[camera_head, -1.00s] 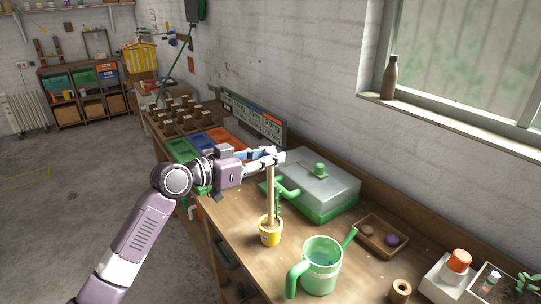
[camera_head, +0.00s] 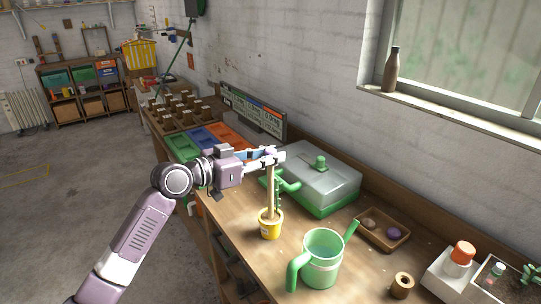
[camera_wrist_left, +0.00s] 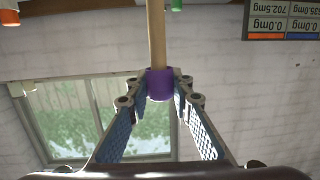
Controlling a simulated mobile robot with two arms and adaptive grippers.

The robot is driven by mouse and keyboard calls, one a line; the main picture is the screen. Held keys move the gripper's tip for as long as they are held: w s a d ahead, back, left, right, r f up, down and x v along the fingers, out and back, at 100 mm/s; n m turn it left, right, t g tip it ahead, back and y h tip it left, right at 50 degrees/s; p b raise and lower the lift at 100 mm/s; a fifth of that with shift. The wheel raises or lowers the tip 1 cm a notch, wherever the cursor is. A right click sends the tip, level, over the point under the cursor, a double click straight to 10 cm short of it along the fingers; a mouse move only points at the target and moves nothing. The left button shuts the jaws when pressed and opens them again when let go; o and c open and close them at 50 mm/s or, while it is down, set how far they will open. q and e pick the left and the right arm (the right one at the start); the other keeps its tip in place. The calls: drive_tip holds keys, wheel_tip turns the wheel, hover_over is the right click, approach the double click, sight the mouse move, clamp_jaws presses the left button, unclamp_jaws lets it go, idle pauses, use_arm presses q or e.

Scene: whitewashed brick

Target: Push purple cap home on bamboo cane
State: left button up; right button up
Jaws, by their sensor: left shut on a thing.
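The bamboo cane (camera_head: 270,192) stands upright in a small yellow pot (camera_head: 271,227) with a green plant beside it. My left gripper (camera_head: 273,157) is at the cane's top end, coming in from the left. In the left wrist view, its fingers (camera_wrist_left: 162,92) are shut on the purple cap (camera_wrist_left: 160,84), which sits at the end of the cane (camera_wrist_left: 156,35). How deep the cane goes into the cap is hidden. The cap cannot be made out in the head view. My right gripper is not in view.
A green watering can (camera_head: 320,260) stands to the right of the pot. Behind the cane is a grey-lidded green box (camera_head: 320,180). A wooden tray (camera_head: 372,243) holds a purple and a brownish round thing. Bench space left of the pot is clear.

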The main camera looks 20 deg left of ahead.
use_arm(q)
drive_tip(key=shift+f, duration=0.1)
drive_tip(key=o, duration=0.9)
drive_tip(key=v, duration=1.2)
